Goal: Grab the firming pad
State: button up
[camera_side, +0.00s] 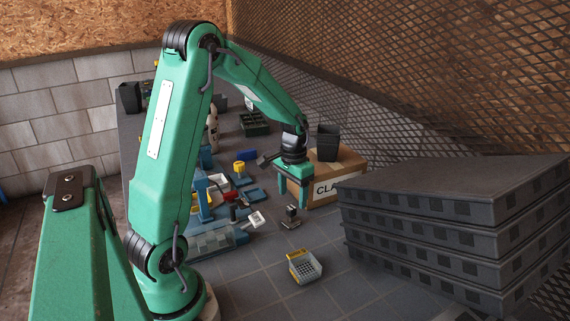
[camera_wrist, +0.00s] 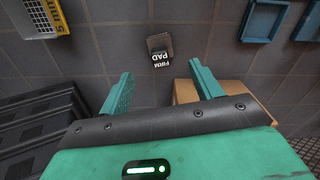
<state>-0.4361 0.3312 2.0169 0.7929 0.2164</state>
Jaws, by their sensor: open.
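The firming pad (camera_side: 291,216) is a small dark block with an upright grip, standing on the tiled floor in front of the cardboard box. In the wrist view the firming pad (camera_wrist: 159,44) shows its label "FIRM PAD" upside down, ahead of and roughly centred between my fingertips. My gripper (camera_side: 292,192) points down and is above the pad in the side picture, apart from it. In the wrist view my gripper (camera_wrist: 160,73) has its two green fingers spread wide with nothing between them.
A cardboard box (camera_side: 325,187) with a black pot (camera_side: 328,142) on top stands close beside my gripper. A yellow and grey sieve (camera_side: 305,267) lies nearer the camera. Stacked dark trays (camera_side: 440,217) stand at right. Blue trays (camera_wrist: 265,20) lie beyond the pad.

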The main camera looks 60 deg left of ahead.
aim_at(292, 207)
jog(key=shift+f, duration=1.3)
jog(key=shift+f, duration=2.6)
jog(key=shift+a, duration=0.1)
jog(key=c, duration=1.1)
jog(key=shift+r, duration=0.15)
